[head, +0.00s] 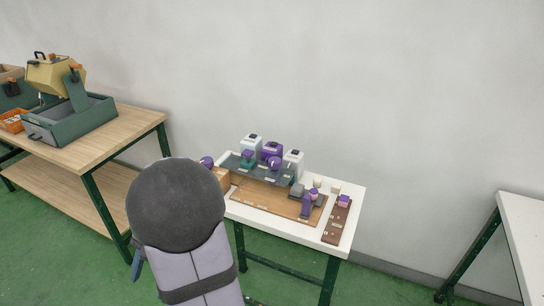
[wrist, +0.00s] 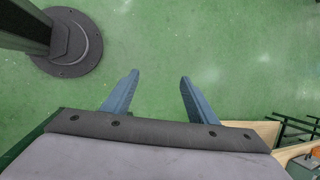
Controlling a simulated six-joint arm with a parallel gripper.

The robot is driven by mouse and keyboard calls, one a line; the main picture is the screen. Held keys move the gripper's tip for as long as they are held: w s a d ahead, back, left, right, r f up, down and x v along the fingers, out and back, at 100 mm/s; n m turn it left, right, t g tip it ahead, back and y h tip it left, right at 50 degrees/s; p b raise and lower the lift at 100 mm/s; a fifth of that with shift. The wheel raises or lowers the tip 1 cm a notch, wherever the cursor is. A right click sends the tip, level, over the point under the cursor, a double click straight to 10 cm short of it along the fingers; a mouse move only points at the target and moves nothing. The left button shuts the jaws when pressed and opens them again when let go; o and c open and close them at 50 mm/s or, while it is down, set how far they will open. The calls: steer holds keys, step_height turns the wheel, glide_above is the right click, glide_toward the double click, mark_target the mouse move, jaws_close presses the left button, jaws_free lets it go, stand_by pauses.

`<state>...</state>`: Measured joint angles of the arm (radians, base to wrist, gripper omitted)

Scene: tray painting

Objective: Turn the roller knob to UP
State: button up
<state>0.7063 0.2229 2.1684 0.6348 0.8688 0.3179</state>
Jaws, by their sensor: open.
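My gripper shows in the wrist view (wrist: 159,78) with its two blue fingers apart and nothing between them, over the green floor. In the head view only a bit of a blue finger (head: 137,264) shows beside my arm, left of and apart from the small white table (head: 345,238). The table holds a painting set with several purple parts: a round purple knob (head: 207,162) at the left end, a purple block (head: 271,153) at the back and a purple piece (head: 308,203) at the right. Which is the roller knob, and its setting, are too small to tell.
A brown board (head: 270,199) and a dark red-brown strip (head: 337,222) lie on the white table. A wooden bench (head: 130,138) with a green box (head: 75,122) and yellow container (head: 52,75) stands left. Another white table (head: 525,225) is at right. Green floor lies between.

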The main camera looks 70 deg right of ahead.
steer(key=w+d+r+m+t+p, duration=0.1)
steer(key=w+d+r+m+t, duration=0.15)
steer(key=d+m, duration=0.6)
steer(key=m+t+h+p, duration=0.3)
steer(key=m+t+h, duration=0.3)
steer(key=m, duration=0.3)
glide_toward(276, 161)
steer(key=w+a+f, duration=0.4)
steer(key=w+a, duration=0.8)
steer(key=w, duration=0.2)
steer(key=s+d+m+h, duration=0.1)
steer(key=s+d+m, duration=0.1)
steer(key=s+d, duration=0.1)
steer(key=s+d+r+m+h, duration=0.1)
steer(key=s+d+m+h, duration=0.1)
steer(key=s+d, duration=0.1)
steer(key=s+d+m+h, duration=0.1)
steer(key=s+d+m, duration=0.1)
steer(key=s+d, duration=0.2)
steer(key=shift+s+r, duration=0.2)
steer(key=shift+r, duration=0.15)
steer(key=shift+m, duration=0.45)
steer(key=shift+s+d+p+x, duration=0.15)
steer(key=shift+p+x, duration=0.45)
steer(key=shift+x, duration=1.2)
steer(key=shift+s+d+p+x, duration=0.1)
steer(key=shift+d+p+x, duration=0.35)
steer(key=shift+x, duration=1.4)
steer(key=shift+a, duration=0.2)
steer(key=shift+c, duration=0.3)
